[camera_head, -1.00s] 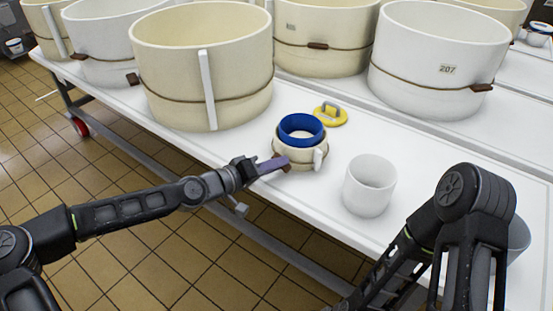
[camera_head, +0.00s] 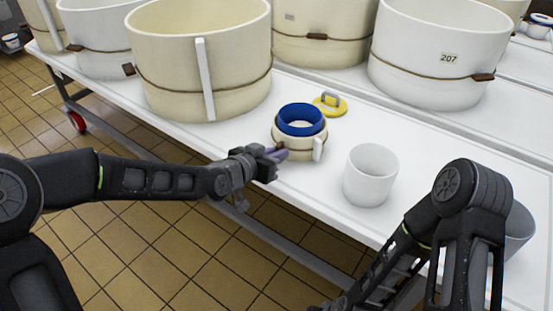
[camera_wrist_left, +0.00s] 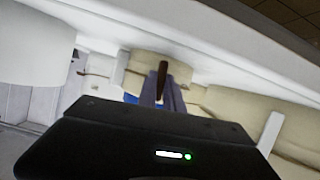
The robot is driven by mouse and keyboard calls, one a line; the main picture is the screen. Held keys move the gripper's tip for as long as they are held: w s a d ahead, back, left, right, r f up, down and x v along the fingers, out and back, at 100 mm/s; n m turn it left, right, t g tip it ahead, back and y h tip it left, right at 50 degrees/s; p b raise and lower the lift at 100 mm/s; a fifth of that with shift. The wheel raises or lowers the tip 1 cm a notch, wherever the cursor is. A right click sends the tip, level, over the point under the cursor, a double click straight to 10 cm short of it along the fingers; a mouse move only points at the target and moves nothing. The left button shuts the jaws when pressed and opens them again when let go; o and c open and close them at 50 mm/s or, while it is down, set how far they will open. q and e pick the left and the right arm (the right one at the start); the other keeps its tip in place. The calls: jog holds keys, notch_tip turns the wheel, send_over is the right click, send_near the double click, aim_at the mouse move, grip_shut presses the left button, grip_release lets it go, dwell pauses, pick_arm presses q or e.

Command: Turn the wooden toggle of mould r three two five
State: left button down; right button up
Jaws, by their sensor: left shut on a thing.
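A small cream mould (camera_head: 290,153) with a cord band and a pale upright strip stands near the table's front edge, a blue ring (camera_head: 301,117) in its top. I can read no number on it. My left gripper (camera_head: 280,154) is at the mould's front left side, its purple-grey fingers shut on the brown wooden toggle. In the left wrist view the toggle (camera_wrist_left: 162,76) stands upright between the fingertips (camera_wrist_left: 162,95), with the cream mould behind it. The fingers hide part of the toggle in the head view. My right arm shows at the lower right, its gripper out of frame.
A white cup (camera_head: 370,175) stands right of the mould, and a yellow disc (camera_head: 331,106) with a grey handle lies behind it. A large cream mould (camera_head: 190,65) and a white one marked 207 (camera_head: 435,60) stand further back. The white table (camera_head: 230,140) has free room around the small mould.

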pick_arm(q)
jog(key=shift+f+m+y+b, duration=0.1)
jog(key=shift+m+y+b, duration=0.2)
jog(key=shift+m+b, duration=0.2)
jog(key=c, duration=1.5)
grip_release()
